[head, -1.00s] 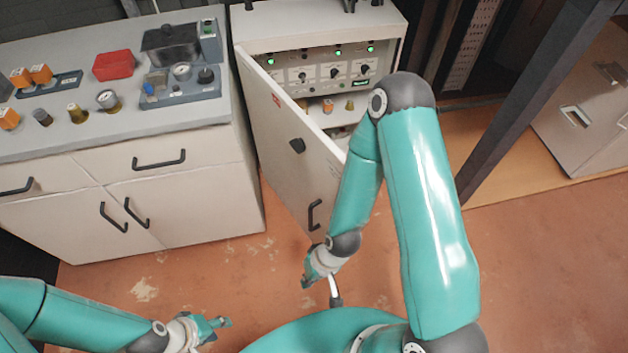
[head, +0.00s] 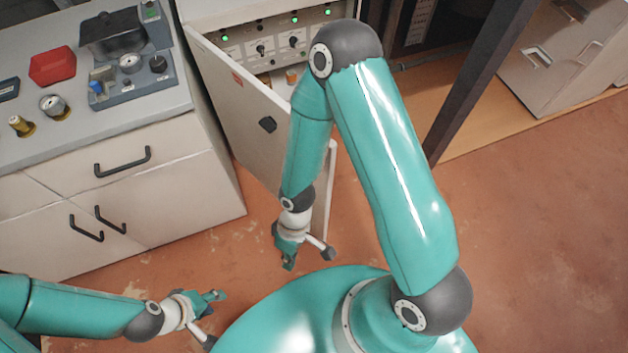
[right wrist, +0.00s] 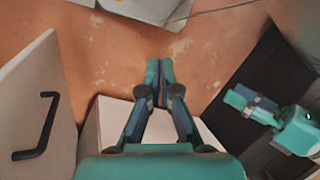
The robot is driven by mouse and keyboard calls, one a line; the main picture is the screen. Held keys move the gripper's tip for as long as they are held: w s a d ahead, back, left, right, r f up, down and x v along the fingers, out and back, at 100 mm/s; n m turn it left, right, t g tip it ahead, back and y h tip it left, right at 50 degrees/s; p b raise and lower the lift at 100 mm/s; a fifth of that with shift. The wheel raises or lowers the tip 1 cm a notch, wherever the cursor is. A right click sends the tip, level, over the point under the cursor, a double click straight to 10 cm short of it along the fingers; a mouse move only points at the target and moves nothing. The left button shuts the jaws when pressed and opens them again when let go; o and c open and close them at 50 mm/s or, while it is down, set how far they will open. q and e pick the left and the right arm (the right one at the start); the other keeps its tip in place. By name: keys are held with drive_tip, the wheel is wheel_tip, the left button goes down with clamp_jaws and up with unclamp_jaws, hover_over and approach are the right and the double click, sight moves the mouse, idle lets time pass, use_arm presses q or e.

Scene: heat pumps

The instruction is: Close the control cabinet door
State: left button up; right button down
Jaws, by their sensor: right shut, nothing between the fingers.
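The control cabinet (head: 240,10) stands at the back with its white door (head: 235,110) swung open toward me. Green lights and knobs show inside.
A workbench (head: 150,165) with drawers and black handles stands left of the cabinet. A dark post (head: 480,80) stands to the right. Orange floor (head: 540,230) is free at the right.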

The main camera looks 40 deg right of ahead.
drive_tip(key=w+d+r+n+t+h+b, duration=0.2)
drive_tip(key=w+d+r+n+t+h, duration=0.25)
drive_tip(key=w+r+n+h, duration=0.75)
drive_tip(key=n+p, duration=0.1)
drive_tip(key=n, duration=0.2)
approach(322, 179)
drive_tip(key=shift+h, duration=0.3)
drive_tip(key=x, duration=0.5)
drive_tip(key=shift+a+f, duration=0.35)
drive_tip(key=shift+f, duration=0.1)
drive_tip(key=shift+w+d, duration=0.1)
drive_tip(key=shift+d, duration=0.5)
